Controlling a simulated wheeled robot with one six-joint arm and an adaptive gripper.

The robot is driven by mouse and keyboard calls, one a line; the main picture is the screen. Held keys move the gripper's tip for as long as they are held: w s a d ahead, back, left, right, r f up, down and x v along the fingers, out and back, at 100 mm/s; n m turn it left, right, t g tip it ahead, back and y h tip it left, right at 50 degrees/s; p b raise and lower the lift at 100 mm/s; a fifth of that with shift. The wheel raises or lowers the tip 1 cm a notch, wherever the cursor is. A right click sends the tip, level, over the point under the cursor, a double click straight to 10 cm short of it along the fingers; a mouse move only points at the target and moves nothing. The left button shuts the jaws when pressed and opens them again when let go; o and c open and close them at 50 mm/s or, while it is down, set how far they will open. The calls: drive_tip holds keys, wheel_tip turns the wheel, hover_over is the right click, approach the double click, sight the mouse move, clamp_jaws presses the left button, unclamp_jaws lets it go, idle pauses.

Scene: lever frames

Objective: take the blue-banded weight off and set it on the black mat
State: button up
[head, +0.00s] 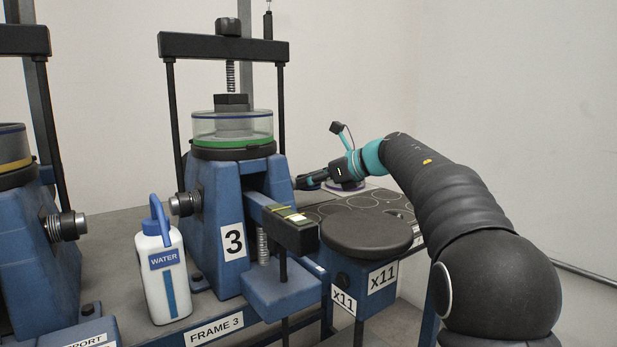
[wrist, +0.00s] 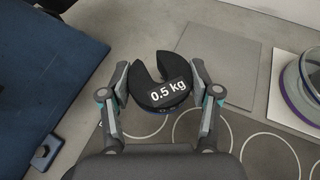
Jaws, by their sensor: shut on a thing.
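A black slotted disc marked 0.5 kg (wrist: 183,72) is between the two fingers of my gripper (wrist: 160,82) in the wrist view. A thin blue edge shows at its near lower rim. The fingers press on its left and right sides, and its slot opens up and to the left. It overlaps the far edge of the black mat (wrist: 232,128), which has several pale circle outlines; I cannot tell whether it touches the mat. In the head view my gripper (head: 312,181) is behind the frame, at the far left of the mat (head: 392,204), and the disc is hard to make out.
A purple-banded round piece (wrist: 287,97) stands on a pale plate right of the disc. A grey plate (wrist: 220,70) lies beyond the mat. In the head view, frame 3 (head: 213,215), a white water bottle (head: 160,275) and a bare round x11 platform (head: 365,230) stand nearer.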

sight(310, 214)
drive_tip(key=shift+f, duration=1.9)
drive_tip(key=shift+f+b, duration=0.75)
drive_tip(key=shift+f, duration=0.25)
drive_tip(key=shift+f+b, duration=0.3)
drive_tip(key=shift+f, duration=0.15)
drive_tip(key=o, duration=1.4)
drive_tip(key=shift+o, duration=0.2)
drive_tip(key=shift+f, duration=0.1)
